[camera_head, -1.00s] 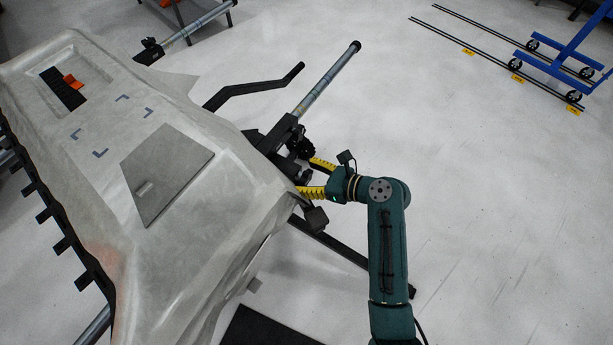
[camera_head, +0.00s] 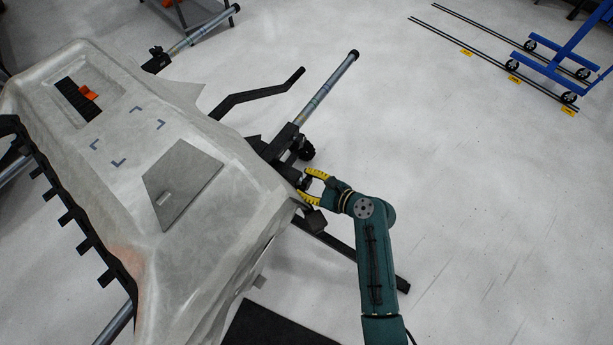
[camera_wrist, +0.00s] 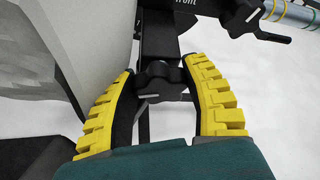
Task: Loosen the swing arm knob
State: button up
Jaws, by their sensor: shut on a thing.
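My gripper (camera_head: 303,187) has two yellow ribbed fingers and reaches in from the right to the stand beside the grey-wrapped panel. In the wrist view the fingers (camera_wrist: 162,68) lie on either side of a black lobed knob (camera_wrist: 160,82) and are shut on it. The knob sits on a dark bracket (camera_wrist: 158,35) below a post with a "front" label. Finger contact on each side is partly hidden. In the head view the fingers and bracket hide most of the knob.
A second black knob (camera_head: 306,150) stands by the grey tube (camera_head: 327,88), just beyond my gripper. The wrapped panel (camera_head: 190,230) is close on the left. A bent black bar (camera_head: 260,94) sticks out behind.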

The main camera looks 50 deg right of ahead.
jog(key=shift+r, duration=0.1)
jog(key=o, duration=1.2)
jog(key=shift+v, duration=6)
